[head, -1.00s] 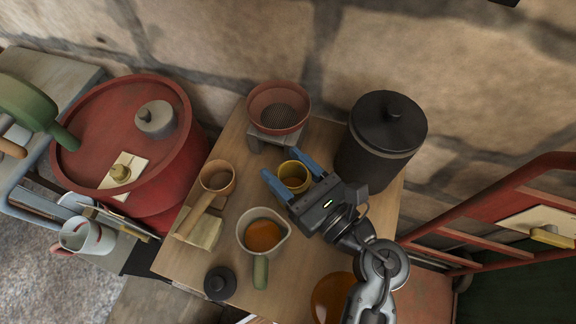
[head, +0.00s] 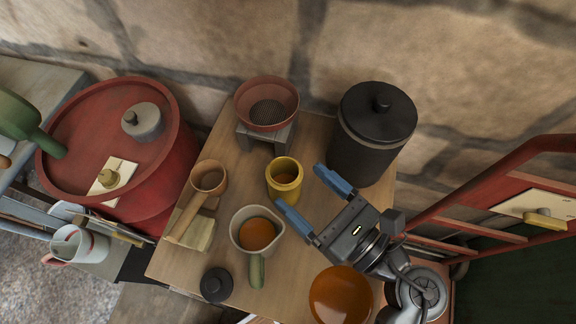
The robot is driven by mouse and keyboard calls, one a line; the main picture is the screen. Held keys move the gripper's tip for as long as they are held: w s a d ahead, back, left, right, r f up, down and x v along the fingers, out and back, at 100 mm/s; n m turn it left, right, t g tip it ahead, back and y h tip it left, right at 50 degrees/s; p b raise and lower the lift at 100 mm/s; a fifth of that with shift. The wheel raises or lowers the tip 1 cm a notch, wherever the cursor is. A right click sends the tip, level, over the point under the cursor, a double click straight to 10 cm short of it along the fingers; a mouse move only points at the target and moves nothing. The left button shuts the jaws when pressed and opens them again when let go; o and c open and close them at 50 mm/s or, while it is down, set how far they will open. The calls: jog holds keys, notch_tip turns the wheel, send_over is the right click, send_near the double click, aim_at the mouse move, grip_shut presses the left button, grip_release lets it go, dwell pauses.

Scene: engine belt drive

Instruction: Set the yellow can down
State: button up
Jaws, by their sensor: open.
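The yellow can (head: 284,181) stands upright on the wooden table (head: 225,269), in front of the red sieve and left of the black canister. It is open at the top, with something brownish inside. My gripper (head: 305,200) is open, its two blue fingers spread apart. It is to the right of and in front of the can, with nothing between the fingers. The left finger's tip is close to the can's lower right side in the picture; I cannot tell whether they touch.
A red sieve (head: 267,104) sits on a small grey stand (head: 266,137). A black lidded canister (head: 372,134) is at the back right. A saucepan (head: 257,231), wooden ladle (head: 207,179), black lid (head: 216,285) and orange bowl (head: 340,295) crowd the front. A red drum (head: 120,145) stands left.

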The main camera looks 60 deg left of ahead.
jog(key=d, duration=0.3)
jog(key=w+d, duration=0.1)
jog(key=d, duration=0.1)
jog(key=shift+d, duration=0.1)
jog(key=shift+s+d+r+m+t, duration=0.1)
jog(key=shift+s+d+m+t, duration=0.05)
jog(key=shift+d+m+t, duration=0.2)
jog(key=s+d+r+m+t+h, duration=0.25)
jog(key=d+m+t, duration=0.75)
jog(key=m, duration=0.5)
jog(key=s+d+r+m+t+h, duration=0.2)
jog(key=d+r+m+t, duration=0.2)
jog(key=d+m+t, duration=0.85)
jog(key=s+d+m+g+h, duration=0.2)
jog(key=s+d+m+h, duration=0.2)
jog(key=m, duration=0.9)
jog(key=s+d+m+g+h, duration=0.3)
jog(key=s+m+h, duration=0.3)
jog(key=m, duration=0.8)
jog(key=d+h, duration=0.1)
jog(key=h, duration=0.2)
jog(key=shift+s+d, duration=0.2)
jog(key=shift+s, duration=0.15)
